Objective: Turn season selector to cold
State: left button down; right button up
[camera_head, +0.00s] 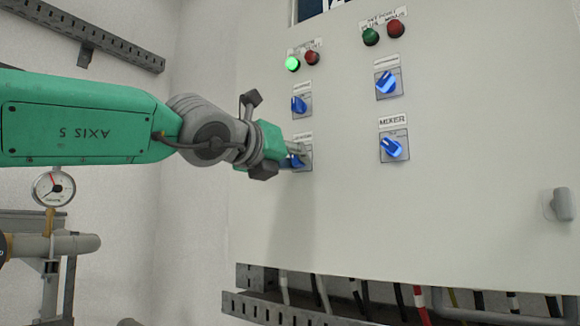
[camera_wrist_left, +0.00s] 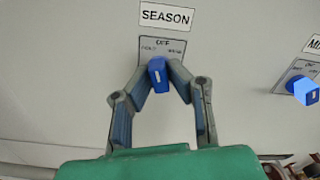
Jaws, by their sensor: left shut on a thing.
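The season selector is a blue knob on a grey plate with a SEASON label above it. In the left wrist view the knob (camera_wrist_left: 158,74) sits between the fingertips of my left gripper (camera_wrist_left: 160,88), which is shut on it. The knob's white mark looks upright, toward OFF on the plate (camera_wrist_left: 176,48); the side words are too small to read surely. In the head view my left gripper (camera_head: 297,153) reaches the lower left selector (camera_head: 298,162), which it partly covers. My right gripper shows in neither view.
The mixer knob (camera_head: 392,148) is to the right, with another blue knob (camera_head: 386,83) above it. A blue knob (camera_head: 299,104) sits above the season selector. A lit green lamp (camera_head: 292,64) is higher up. Cables and a slotted tray (camera_head: 255,305) run below the cabinet.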

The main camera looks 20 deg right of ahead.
pick_arm(q)
jog(key=n, duration=0.1)
jog(key=n+b, duration=0.1)
jog(key=n, duration=0.1)
jog(key=r+n, duration=0.1)
jog(key=n, duration=0.1)
jog(key=shift+w+a, duration=0.15)
jog(key=shift+a, duration=0.1)
dwell(0.5)
jog(key=c, duration=1.5)
grip_release()
jog(key=shift+c, duration=0.2)
jog(key=shift+w+d+f, duration=0.3)
jog(key=shift+w+d, duration=0.05)
jog(key=shift+d, duration=0.05)
jog(key=shift+s, duration=0.25)
jog(key=shift+a, duration=0.2)
jog(key=v, duration=1.1)
jog(key=shift+s+a, duration=0.2)
jog(key=shift+s, duration=0.05)
